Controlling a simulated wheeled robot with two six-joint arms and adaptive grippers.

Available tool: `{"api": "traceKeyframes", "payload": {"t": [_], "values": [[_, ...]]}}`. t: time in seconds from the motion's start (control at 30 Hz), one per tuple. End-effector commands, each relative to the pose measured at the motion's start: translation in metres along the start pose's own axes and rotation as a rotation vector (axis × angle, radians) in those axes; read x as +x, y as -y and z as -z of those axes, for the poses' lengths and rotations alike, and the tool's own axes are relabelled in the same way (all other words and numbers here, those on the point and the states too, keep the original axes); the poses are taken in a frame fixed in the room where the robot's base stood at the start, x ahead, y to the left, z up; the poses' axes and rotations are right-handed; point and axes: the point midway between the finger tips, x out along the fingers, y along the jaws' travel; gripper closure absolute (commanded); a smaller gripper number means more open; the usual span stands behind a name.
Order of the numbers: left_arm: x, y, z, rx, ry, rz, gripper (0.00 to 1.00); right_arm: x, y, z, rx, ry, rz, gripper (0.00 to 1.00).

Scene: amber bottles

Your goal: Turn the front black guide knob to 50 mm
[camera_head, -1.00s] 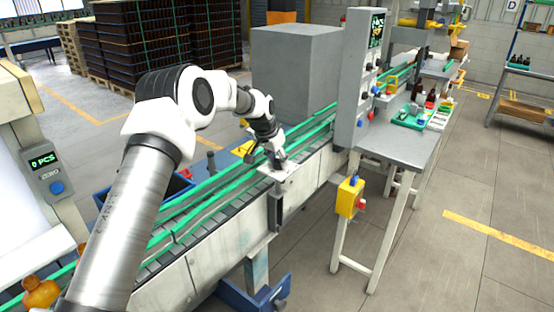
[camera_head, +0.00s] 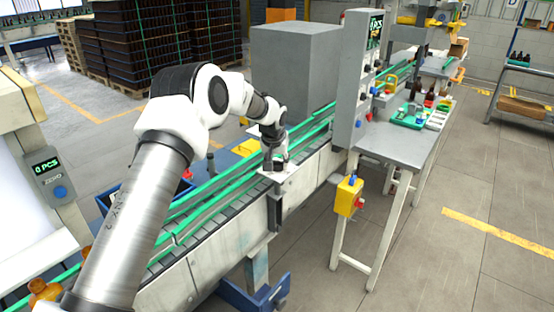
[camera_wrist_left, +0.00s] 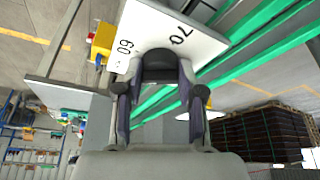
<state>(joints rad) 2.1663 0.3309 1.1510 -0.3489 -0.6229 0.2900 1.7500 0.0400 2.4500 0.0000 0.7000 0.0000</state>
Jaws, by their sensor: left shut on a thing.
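The front black guide knob (camera_wrist_left: 160,66) shows in the left wrist view between the fingers of my left gripper (camera_wrist_left: 160,92). The gripper is shut on it. Behind the knob is a white scale plate (camera_wrist_left: 190,22) with the printed numbers 60 and 70. The head view shows the plate (camera_head: 286,183) on the near side of the conveyor, with my left gripper (camera_head: 275,166) pointing down at it. The knob is hidden there by the gripper. The knob's pointer and the 50 mark cannot be made out. My right gripper is not in view.
Green guide rails (camera_head: 222,188) run along the conveyor beside the plate. A grey control panel column (camera_head: 352,85) and a grey table (camera_head: 405,146) stand to the right. A yellow switch box (camera_head: 347,196) hangs at the table's near leg. The floor at right is open.

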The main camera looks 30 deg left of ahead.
Motion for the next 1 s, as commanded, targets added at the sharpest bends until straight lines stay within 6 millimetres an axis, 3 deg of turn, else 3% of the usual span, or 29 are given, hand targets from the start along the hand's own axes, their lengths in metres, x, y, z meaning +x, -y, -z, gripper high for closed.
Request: {"api": "traceKeyframes", "payload": {"t": [0.6, 1.0], "values": [[-0.002, -0.004, 0.006, -0.541, -0.015, 0.218, 0.97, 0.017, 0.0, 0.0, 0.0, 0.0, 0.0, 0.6], [-0.003, -0.005, 0.007, -0.866, -0.01, 0.352, 0.97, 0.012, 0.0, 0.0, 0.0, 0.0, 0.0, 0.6]]}}
